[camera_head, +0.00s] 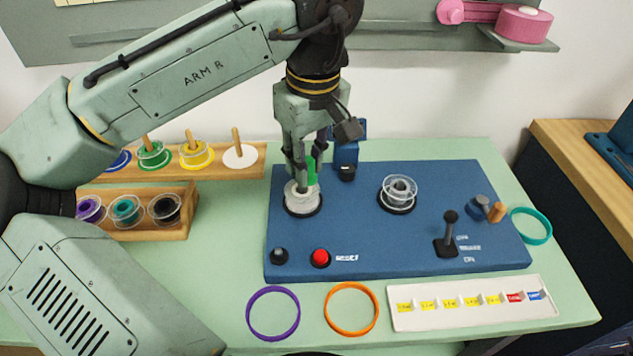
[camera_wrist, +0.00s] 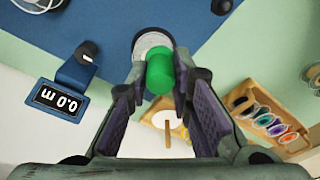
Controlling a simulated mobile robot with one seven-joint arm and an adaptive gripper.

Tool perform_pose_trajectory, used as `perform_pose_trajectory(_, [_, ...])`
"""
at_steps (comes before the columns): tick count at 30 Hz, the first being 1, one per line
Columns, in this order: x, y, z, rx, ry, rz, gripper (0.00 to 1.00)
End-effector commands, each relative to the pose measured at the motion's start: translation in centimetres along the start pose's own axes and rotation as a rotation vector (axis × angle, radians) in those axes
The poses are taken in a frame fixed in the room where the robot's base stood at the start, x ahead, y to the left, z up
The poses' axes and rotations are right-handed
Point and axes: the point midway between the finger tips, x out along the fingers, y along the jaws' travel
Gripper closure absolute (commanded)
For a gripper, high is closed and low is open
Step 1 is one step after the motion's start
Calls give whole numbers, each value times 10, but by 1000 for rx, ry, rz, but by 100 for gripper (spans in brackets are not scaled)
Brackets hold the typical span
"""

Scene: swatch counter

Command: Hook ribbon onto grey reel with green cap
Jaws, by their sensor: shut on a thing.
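My gripper (camera_head: 307,175) points down over the left part of the blue machine board (camera_head: 360,235). It is shut on a green cap (camera_head: 310,171), which also shows between the fingers in the wrist view (camera_wrist: 160,73). The pale grey reel (camera_head: 302,203) is directly below, at the left round black seat; its round end shows behind the cap in the wrist view (camera_wrist: 152,41). The fingers hide part of the cap and reel, and I cannot tell exactly how reel and seat meet. A clear reel with a grey hub (camera_head: 398,190) sits on the right seat. No loose ribbon end is distinguishable.
A black lever (camera_head: 448,235), red button (camera_head: 320,257) and black knob (camera_head: 279,255) stand on the board. A display (camera_wrist: 60,100) reads 0.0 m. Wooden racks (camera_head: 190,222) with coloured spools stand left. Purple (camera_head: 273,337) and orange (camera_head: 351,331) rings lie in front.

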Motion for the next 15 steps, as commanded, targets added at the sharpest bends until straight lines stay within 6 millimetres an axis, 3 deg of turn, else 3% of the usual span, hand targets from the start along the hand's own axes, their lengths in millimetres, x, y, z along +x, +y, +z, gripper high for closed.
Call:
perform_pose_trajectory(8, [11,2,-6,17,5,-1,91])
perform_pose_trajectory(15, [34,2,-3,16,5,-2,91])
